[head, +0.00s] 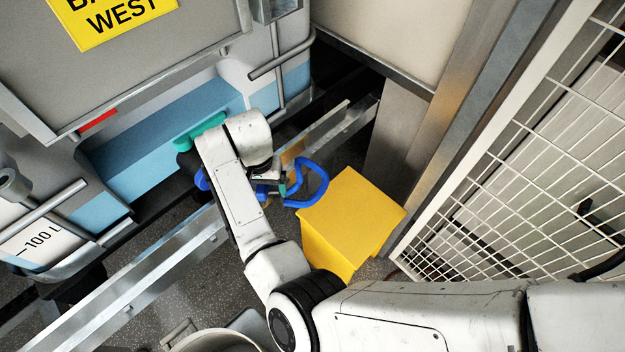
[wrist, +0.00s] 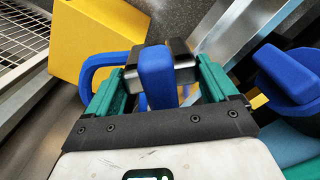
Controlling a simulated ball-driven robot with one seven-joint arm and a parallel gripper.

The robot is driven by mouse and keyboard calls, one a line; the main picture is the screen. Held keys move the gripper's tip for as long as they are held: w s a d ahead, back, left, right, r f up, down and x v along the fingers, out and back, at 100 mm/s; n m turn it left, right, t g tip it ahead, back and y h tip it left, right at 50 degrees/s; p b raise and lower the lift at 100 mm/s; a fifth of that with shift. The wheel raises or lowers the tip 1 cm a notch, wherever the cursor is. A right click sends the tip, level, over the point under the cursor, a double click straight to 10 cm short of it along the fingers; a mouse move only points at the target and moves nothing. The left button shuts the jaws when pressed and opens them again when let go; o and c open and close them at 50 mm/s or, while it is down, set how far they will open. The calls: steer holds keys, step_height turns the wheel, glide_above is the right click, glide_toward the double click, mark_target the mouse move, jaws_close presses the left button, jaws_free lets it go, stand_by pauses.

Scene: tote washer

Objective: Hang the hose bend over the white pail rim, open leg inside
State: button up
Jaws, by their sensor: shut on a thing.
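My gripper (head: 275,182) is shut on the blue hose bend (head: 323,182), in front of the yellow block in the head view. In the wrist view, my gripper (wrist: 160,78) has green fingers on either side of a blue section of the hose bend (wrist: 156,75), with a dark and metallic band behind it. A blue loop extends to the left there. A pale pail (head: 212,335), seemingly the white one, shows only in part at the bottom edge of the head view. The hose bend is well apart from it. I cannot tell which leg is open.
A yellow block (head: 352,215) stands close to the hose bend. A metal rail (head: 150,265) runs diagonally past my arm. A white mesh guard (head: 520,190) stands at right, the washer body (head: 150,60) at upper left. Another blue part (wrist: 285,72) shows at right in the wrist view.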

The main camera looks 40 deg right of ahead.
steer(key=s+a+f+n, duration=0.2)
steer(key=s+a+f, duration=0.1)
steer(key=a, duration=0.5)
steer(key=s+a+f+n, duration=0.2)
steer(key=a+f+n, duration=0.15)
steer(key=a, duration=0.55)
steer(key=s+a+f+n, duration=0.1)
steer(key=s+a+f, duration=0.3)
steer(key=s, duration=0.5)
steer(key=s+a+f+n, duration=0.2)
steer(key=s+a+f, duration=0.3)
steer(key=s, duration=0.5)
step_height(320, 180, down, 3)
steer(key=shift+r, duration=0.2)
steer(key=shift+s+d+r+n+y+p, duration=0.1)
steer(key=shift+s+r+n+y+p, duration=0.05)
steer(key=shift+n+y+p, duration=0.15)
steer(key=shift+f, duration=0.2)
steer(key=shift+f, duration=0.3)
steer(key=shift+b, duration=0.3)
